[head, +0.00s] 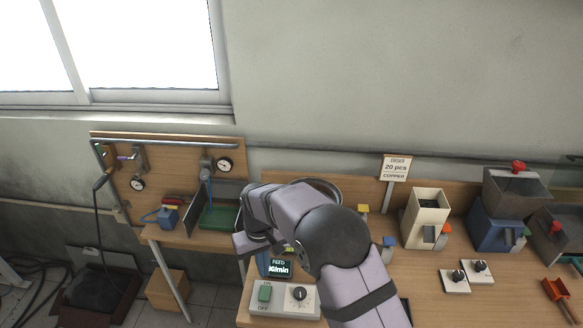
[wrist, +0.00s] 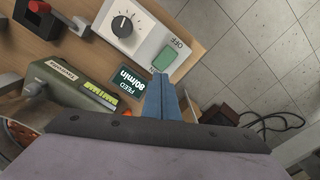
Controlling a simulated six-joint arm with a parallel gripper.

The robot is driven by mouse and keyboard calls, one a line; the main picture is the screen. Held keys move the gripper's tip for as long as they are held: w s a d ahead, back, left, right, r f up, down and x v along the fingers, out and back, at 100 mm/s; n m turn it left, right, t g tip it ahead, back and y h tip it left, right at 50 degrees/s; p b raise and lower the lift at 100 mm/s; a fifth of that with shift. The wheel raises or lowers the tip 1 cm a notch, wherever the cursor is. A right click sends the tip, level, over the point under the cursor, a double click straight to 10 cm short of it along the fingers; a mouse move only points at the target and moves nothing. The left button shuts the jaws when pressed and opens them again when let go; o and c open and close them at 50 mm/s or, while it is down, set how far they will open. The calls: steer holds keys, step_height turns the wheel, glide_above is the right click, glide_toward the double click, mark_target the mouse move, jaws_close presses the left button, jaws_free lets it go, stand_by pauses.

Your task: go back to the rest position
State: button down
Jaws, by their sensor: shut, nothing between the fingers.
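My gripper (wrist: 168,97) shows in the wrist view as two blue fingers pressed together with nothing between them. In that view it hangs over the table edge, just beside the small FEED display (wrist: 132,80) and below the white control box (wrist: 148,38) with a black dial and a green button. In the head view my arm comes up from the bottom right and bends over to the left. My gripper end is partly hidden there, above the FEED display (head: 278,267) and the control box (head: 284,299).
A grey-green feeder unit (wrist: 75,88) lies left of my gripper in the wrist view. A pegboard with gauges (head: 165,165) and a green tray (head: 218,217) stand left. A cream bin (head: 427,217), a blue hopper (head: 492,232) and switch boxes (head: 455,281) stand right.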

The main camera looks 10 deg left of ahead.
steer(key=shift+g+h, duration=0.4)
steer(key=shift+g, duration=0.2)
steer(key=s+d+f, duration=0.2)
steer(key=s+f, duration=0.1)
steer(key=s+d+f, duration=0.1)
steer(key=s+f, duration=0.1)
steer(key=shift+s+d, duration=0.15)
steer(key=shift+d, duration=0.1)
steer(key=s+d, duration=0.1)
steer(key=s+d+f, duration=0.1)
steer(key=s, duration=0.1)
steer(key=shift+s, duration=0.1)
steer(key=s+d+r+m+g, duration=0.1)
steer(key=s+d+r+m, duration=0.4)
steer(key=s+d, duration=1.15)
steer(key=w+d+r+m+t+b, duration=0.1)
steer(key=w+d+r+t, duration=0.1)
steer(key=w+d+r, duration=0.2)
steer(key=shift+w+d+r+y, duration=0.3)
steer(key=shift+w+d+r, duration=0.1)
steer(key=shift+d+r, duration=0.5)
